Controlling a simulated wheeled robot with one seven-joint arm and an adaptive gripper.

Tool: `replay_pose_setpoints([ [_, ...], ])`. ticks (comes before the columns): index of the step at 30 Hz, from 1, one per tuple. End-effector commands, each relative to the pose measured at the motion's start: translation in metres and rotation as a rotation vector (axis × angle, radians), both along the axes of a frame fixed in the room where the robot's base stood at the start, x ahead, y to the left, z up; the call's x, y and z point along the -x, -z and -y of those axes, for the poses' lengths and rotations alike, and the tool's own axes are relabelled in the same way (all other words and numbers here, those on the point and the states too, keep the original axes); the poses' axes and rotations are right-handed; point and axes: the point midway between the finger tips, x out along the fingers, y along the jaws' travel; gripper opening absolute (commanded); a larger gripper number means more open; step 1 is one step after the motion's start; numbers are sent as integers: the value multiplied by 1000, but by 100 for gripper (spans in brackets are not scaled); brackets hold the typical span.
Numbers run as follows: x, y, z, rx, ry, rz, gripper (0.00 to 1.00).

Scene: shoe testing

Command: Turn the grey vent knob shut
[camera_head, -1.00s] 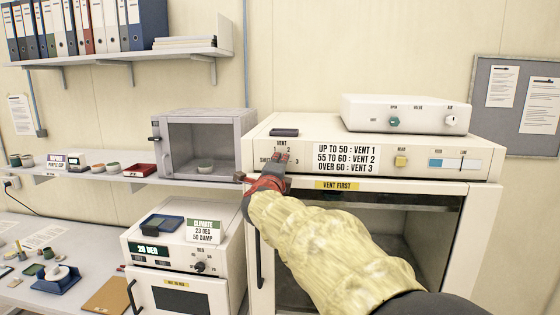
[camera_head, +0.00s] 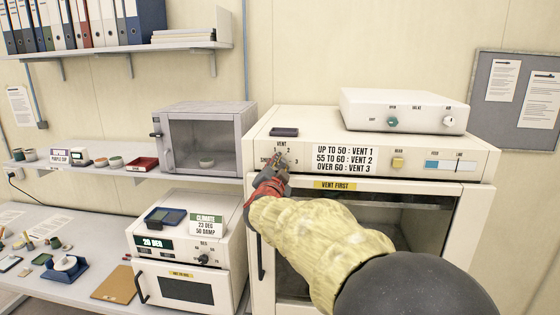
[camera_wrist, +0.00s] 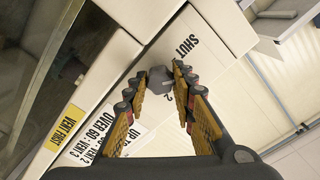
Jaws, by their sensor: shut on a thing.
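The grey vent knob (camera_wrist: 158,80) is on the white front panel of the oven (camera_head: 400,155), by the printed words VENT and SHUT and numbers. My gripper (camera_wrist: 160,76) is shut on the knob, with a fingertip on each side of it in the wrist view. In the head view my gripper (camera_head: 280,160) covers most of the knob and part of its scale. I cannot tell clearly which mark the knob points at. The label SHUT (camera_wrist: 188,46) shows beyond the fingers in the wrist view.
A vent rule sign (camera_head: 346,159) and a yellow button (camera_head: 398,162) are to the right on the same panel. A white valve box (camera_head: 404,111) and a dark tray (camera_head: 284,132) rest on top. A grey chamber (camera_head: 247,140) stands close at left.

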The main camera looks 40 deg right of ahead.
Motion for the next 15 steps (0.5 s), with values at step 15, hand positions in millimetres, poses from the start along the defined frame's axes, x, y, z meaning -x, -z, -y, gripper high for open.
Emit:
replay_pose_setpoints([
  [15,0,0,0,280,-2,-334,0],
])
